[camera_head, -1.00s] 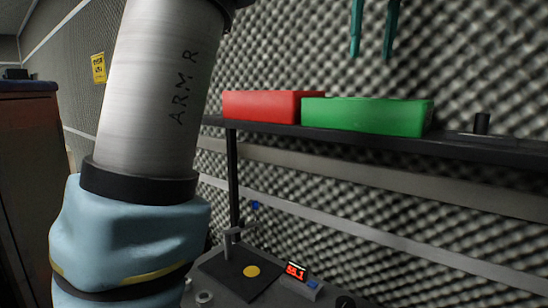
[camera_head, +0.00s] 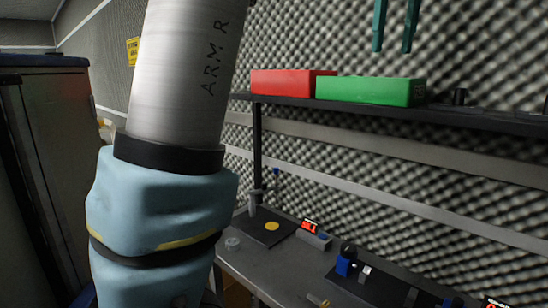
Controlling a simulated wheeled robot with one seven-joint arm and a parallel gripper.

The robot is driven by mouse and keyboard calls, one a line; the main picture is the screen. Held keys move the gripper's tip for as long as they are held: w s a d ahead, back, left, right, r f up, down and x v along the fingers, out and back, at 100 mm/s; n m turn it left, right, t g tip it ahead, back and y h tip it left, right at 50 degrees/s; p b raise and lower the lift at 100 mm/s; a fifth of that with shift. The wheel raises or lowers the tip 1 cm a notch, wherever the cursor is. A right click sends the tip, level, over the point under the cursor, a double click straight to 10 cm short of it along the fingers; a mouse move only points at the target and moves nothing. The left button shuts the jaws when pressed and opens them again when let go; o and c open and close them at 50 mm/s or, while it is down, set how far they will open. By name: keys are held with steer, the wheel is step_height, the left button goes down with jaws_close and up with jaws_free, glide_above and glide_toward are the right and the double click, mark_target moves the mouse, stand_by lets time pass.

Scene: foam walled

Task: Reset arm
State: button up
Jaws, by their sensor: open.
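My gripper (camera_head: 393,48) shows at the top right as two teal fingers pointing down. The fingers are apart with nothing between them. They appear above the green bin in the picture, and the rest of the gripper is cut off by the top edge. My arm (camera_head: 185,75), a silver link marked "ARM R" above a light blue covered joint, fills the left of the view.
A red bin (camera_head: 284,83) and a green bin (camera_head: 370,91) stand side by side on a dark shelf (camera_head: 455,119). Below is a bench (camera_head: 262,268) with a dark pad (camera_head: 250,228), a red-lit display (camera_head: 310,227) and small blue parts. A dark cabinet (camera_head: 50,170) stands left. Foam wall lies behind.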

steer(key=w+a+f+n+b, duration=0.1)
steer(key=w+a+f+n, duration=0.3)
steer(key=f, duration=0.3)
steer(key=w+a+f+n+b, duration=0.1)
steer(key=a+f+n, duration=0.35)
steer(key=f, duration=0.35)
steer(key=w+a+f+n, duration=0.3)
steer(key=f+n, duration=0.3)
steer(key=f, duration=0.1)
steer(key=s+a+f+n+b, duration=0.1)
steer(key=s+a+f+n, duration=0.4)
steer(key=a+f+n, duration=0.3)
steer(key=s+a+f+n+b, duration=0.1)
steer(key=s+a+f+n, duration=0.4)
steer(key=f, duration=0.9)
steer(key=a+n, duration=0.3)
steer(key=n, duration=0.2)
steer(key=shift+s+a, duration=0.4)
steer(key=shift+f, duration=0.1)
